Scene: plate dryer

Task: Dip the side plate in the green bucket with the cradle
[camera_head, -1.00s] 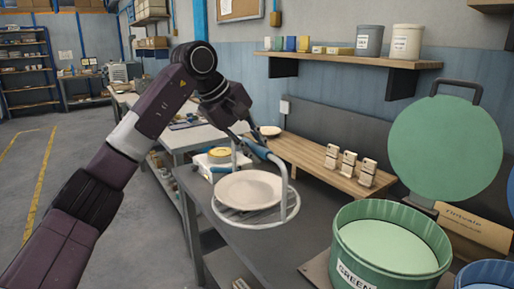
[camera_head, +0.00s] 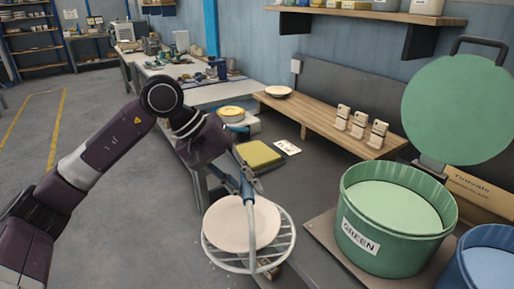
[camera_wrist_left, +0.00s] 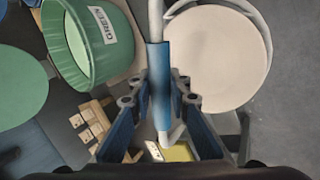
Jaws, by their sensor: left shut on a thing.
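My left gripper (camera_head: 247,185) is shut on the blue handle of the wire cradle (camera_head: 288,243). It also shows in the wrist view (camera_wrist_left: 160,88), with its fingers on both sides of the handle. The pale side plate (camera_head: 240,223) lies on the cradle's wire grid and shows in the wrist view (camera_wrist_left: 215,60). The green bucket (camera_head: 385,245), labelled GREEN, stands to the right of the cradle, apart from it. It is open and holds pale green liquid. Its round green lid (camera_head: 457,110) stands raised behind it. My right gripper is not in view.
A blue bucket (camera_head: 490,265) stands at the lower right. A wooden rack (camera_head: 310,118) with several small white holders and another plate (camera_head: 278,91) is behind. A yellow-green pad (camera_head: 258,155) and a white card (camera_head: 287,147) lie on the bench beyond the cradle.

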